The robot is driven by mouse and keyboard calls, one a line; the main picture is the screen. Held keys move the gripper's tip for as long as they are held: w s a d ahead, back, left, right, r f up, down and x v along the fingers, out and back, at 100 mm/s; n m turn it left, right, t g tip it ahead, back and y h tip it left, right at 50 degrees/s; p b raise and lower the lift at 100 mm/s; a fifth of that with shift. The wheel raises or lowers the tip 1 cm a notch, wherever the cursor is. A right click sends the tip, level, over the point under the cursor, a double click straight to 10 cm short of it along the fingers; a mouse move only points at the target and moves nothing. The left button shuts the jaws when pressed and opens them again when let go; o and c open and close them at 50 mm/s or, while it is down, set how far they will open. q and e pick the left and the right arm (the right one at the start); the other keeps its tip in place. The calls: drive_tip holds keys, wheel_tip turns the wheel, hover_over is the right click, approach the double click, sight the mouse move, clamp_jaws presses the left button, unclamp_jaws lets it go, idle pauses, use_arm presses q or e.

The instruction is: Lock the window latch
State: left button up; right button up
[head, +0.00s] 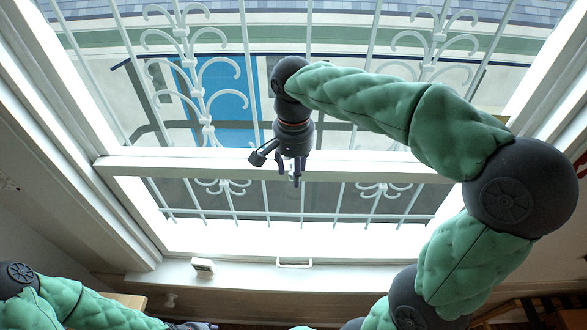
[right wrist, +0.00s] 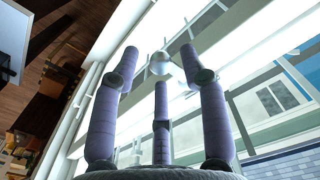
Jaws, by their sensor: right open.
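The white window (head: 200,165) fills the head view, with a horizontal meeting rail across its middle. My right gripper (head: 290,178) is in front of that rail, fingers pointing down, open. In the right wrist view its three purple fingers (right wrist: 160,85) are spread. A small pale rounded piece (right wrist: 160,63) shows between the fingertips against the white frame; it looks like the latch, apart from the fingers as far as I can tell.
A white pull handle (head: 295,265) is at the bottom of the window. White scrolled bars (head: 190,70) stand outside the glass. The space in front of the lower pane is free.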

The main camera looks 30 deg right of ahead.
drive_tip(key=shift+w+f, duration=0.2)
drive_tip(key=shift+f, duration=0.2)
drive_tip(key=shift+s+r, duration=0.1)
clamp_jaws()
drive_tip(key=d+n, duration=0.2)
drive_tip(key=n, duration=0.3)
drive_tip(key=d+n+p, duration=0.1)
drive_tip(key=d+n, duration=0.1)
drive_tip(key=n, duration=0.3)
drive_tip(key=d+n, duration=0.2)
drive_tip(key=n, duration=0.3)
drive_tip(key=shift+w+d+r+p, duration=0.1)
drive_tip(key=shift+w+d+p, duration=0.1)
drive_tip(key=shift+d+p, duration=0.2)
drive_tip(key=shift+w+d+n, duration=0.2)
drive_tip(key=shift+w+n, duration=0.05)
drive_tip(key=shift+n, duration=0.5)
drive_tip(key=shift+w+d+n, duration=0.2)
drive_tip(key=shift+w+n, duration=0.05)
drive_tip(key=shift+n, duration=0.5)
drive_tip(key=shift+p, duration=0.3)
